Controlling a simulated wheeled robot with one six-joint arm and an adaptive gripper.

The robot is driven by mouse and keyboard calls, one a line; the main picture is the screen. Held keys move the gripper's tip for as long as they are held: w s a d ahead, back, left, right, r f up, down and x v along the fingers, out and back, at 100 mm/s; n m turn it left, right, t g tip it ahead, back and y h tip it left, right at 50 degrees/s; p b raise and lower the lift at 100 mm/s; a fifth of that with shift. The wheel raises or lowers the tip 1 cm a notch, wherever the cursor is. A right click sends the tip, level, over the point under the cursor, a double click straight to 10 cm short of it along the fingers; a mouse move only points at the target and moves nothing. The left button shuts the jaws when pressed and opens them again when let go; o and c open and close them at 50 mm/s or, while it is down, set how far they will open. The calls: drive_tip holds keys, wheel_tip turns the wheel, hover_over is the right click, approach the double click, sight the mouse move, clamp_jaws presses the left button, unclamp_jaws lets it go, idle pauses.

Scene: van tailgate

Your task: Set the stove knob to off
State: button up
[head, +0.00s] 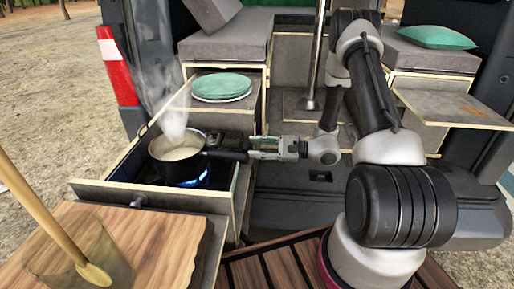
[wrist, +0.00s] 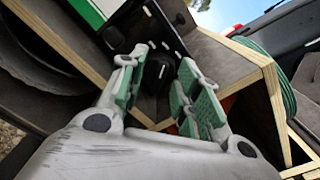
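The stove knob (wrist: 157,76) is a dark round knob on the black stove panel in the wrist view. It shows between my gripper's green-padded fingers (wrist: 163,72); contact cannot be told. In the head view my gripper (head: 258,148) reaches left to the right side of the stove drawer, and the knob cannot be made out there. My gripper is open, its fingers apart on either side of the knob.
The pot's handle (head: 226,154) points right, close to my gripper. Green plates (head: 222,86) are stacked on the counter behind. A wooden board (head: 160,242) with a glass (head: 85,265) holding a wooden spoon is at the front left. A shelf (head: 455,107) juts out at the right.

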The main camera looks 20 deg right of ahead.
clamp_jaws()
idle(0.4)
drive_tip(key=shift+w+m, duration=0.15)
drive_tip(key=shift+m, duration=3.25)
unclamp_jaws()
